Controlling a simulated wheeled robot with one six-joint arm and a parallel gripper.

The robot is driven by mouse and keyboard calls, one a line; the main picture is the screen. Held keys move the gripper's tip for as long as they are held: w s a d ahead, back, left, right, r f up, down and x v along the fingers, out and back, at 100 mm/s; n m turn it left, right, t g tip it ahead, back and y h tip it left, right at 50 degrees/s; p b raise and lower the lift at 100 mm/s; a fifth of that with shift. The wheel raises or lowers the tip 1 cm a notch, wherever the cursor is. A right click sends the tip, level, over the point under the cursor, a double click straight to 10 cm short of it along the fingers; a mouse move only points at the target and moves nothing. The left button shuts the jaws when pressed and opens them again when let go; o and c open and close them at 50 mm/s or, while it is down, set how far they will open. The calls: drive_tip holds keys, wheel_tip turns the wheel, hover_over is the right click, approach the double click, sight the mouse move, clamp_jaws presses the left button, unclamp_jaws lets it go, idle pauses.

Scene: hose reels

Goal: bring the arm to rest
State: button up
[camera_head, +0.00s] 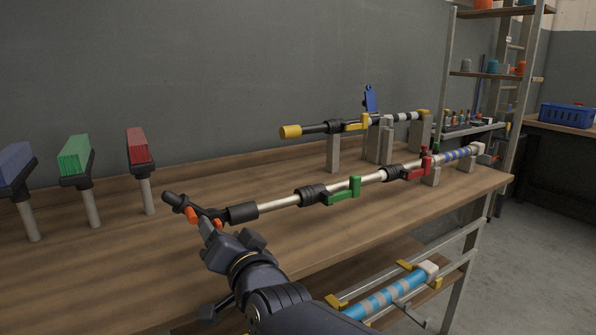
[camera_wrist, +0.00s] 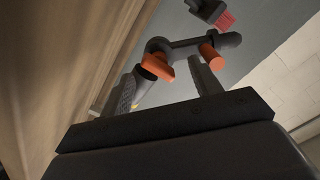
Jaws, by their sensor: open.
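My gripper (camera_head: 212,226) is at the front left of the bench, by the near end of a long steel pipe (camera_head: 275,204). In the wrist view its two fingers (camera_wrist: 165,85) stand apart. A dark T-shaped handle (camera_head: 178,202) with orange parts sits at that pipe end. In the wrist view the handle (camera_wrist: 182,44) lies at or just beyond the fingertips. I cannot tell whether a finger touches it. My arm reaches in from the bottom of the head view.
The pipe carries a green lever (camera_head: 343,191) and a red lever (camera_head: 418,171). A yellow-ended rod (camera_head: 290,131) lies on blocks behind. Blue (camera_head: 15,163), green (camera_head: 75,154) and red (camera_head: 138,145) blocks stand on posts at left. A blue-striped tube (camera_head: 385,297) is below the bench (camera_head: 330,235).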

drive_tip(key=n+p, duration=0.6)
drive_tip(key=shift+a+r+p, duration=0.1)
drive_tip(key=shift+r+p, duration=0.15)
drive_tip(key=shift+p, duration=0.05)
drive_tip(key=shift+s+f+n+p, duration=0.1)
drive_tip(key=shift+f+n+p, duration=0.05)
drive_tip(key=shift+n+p, duration=0.75)
